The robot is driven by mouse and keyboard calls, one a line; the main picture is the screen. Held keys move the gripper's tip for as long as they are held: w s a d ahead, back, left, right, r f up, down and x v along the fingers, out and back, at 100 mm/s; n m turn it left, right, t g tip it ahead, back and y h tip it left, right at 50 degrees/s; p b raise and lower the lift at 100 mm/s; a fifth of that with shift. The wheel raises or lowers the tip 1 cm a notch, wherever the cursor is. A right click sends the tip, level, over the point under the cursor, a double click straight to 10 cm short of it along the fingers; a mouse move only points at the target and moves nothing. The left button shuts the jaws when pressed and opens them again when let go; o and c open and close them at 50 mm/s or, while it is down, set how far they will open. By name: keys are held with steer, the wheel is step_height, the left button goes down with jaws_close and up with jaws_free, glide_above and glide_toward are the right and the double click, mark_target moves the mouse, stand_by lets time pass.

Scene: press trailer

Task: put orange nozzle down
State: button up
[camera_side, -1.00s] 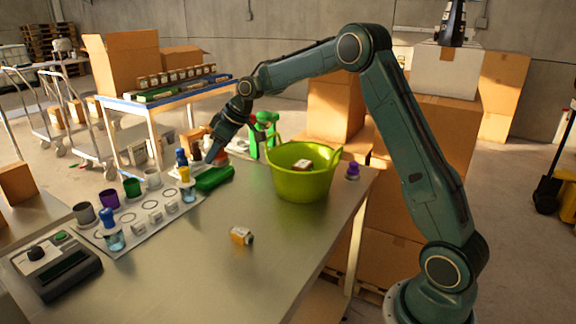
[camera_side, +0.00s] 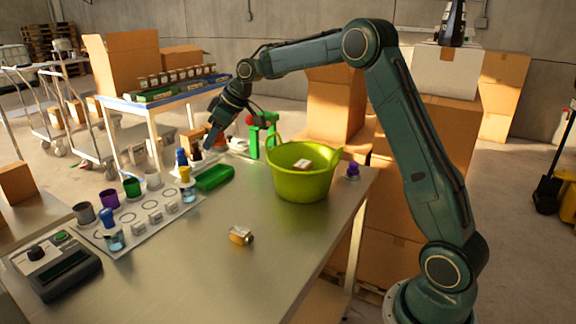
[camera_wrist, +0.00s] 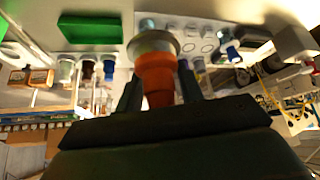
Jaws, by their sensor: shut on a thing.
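My gripper (camera_wrist: 160,92) is shut on the orange nozzle (camera_wrist: 158,75), which sits between the two fingers in the wrist view with its wide grey metal end pointing away from the gripper. In the side view my gripper (camera_side: 210,140) is at the far end of the table, above and behind the green tray (camera_side: 214,178) and beside the bottles. The nozzle is too small or hidden to make out in the side view.
Bottles with blue and yellow tops (camera_side: 184,172) stand close to the gripper. A white board (camera_side: 150,213) holds cups and small pieces.

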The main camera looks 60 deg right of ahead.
steer(key=s+a+n+g+y, duration=0.1)
steer(key=s+a+n+g, duration=0.1)
steer(key=s+a+n, duration=0.45)
steer(key=s+a+n+g+y, duration=0.2)
steer(key=s+a+n+g, duration=0.1)
steer(key=s, duration=0.7)
steer(key=s+a+n+g+y, duration=0.1)
steer(key=s+a+n+g, duration=0.1)
steer(key=s+a+n, duration=0.5)
steer(key=shift+s+d+f+m, duration=0.3)
steer(key=shift+f+m, duration=0.1)
steer(key=shift+f, duration=2.85)
steer(key=shift+s+d+f+m, duration=0.25)
steer(key=shift+f+m, duration=0.2)
steer(key=shift+f, duration=2.85)
steer(key=shift+s+d+f+m, duration=0.2)
steer(key=shift+d+f+m, duration=0.2)
steer(key=shift+f, duration=2.85)
steer(key=shift+f, duration=0.1)
steer(key=o, duration=1)
steer(key=shift+o, duration=0.2)
steer(key=v, duration=1.2)
